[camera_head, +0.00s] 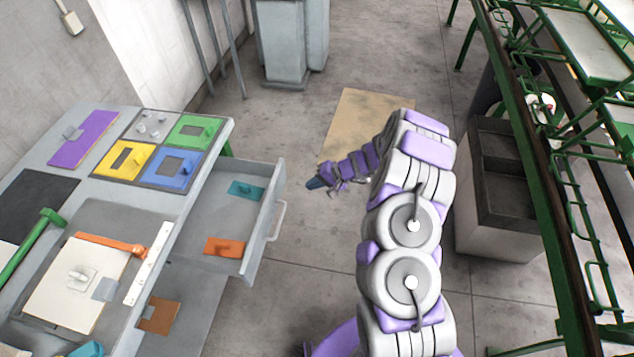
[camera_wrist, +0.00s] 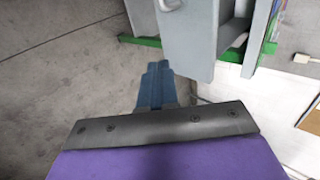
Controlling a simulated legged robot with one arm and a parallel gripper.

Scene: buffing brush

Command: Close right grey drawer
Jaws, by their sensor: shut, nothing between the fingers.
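The right grey drawer (camera_head: 268,220) is pulled out from the grey workbench in the head view, with a pale handle (camera_head: 278,221) on its front. A teal piece (camera_head: 246,189) and an orange piece (camera_head: 224,247) lie inside it. In the wrist view part of the drawer (camera_wrist: 187,42) shows at the top, with its handle (camera_wrist: 171,5) at the picture edge. My gripper (camera_head: 314,184) is shut and empty, to the right of the drawer's far front corner and apart from it in the head view. Its blue fingers (camera_wrist: 157,82) show in the wrist view.
A green metal frame (camera_head: 540,150) and a dark-topped box (camera_head: 500,240) stand to the right of my arm. Bare floor lies between drawer and arm.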

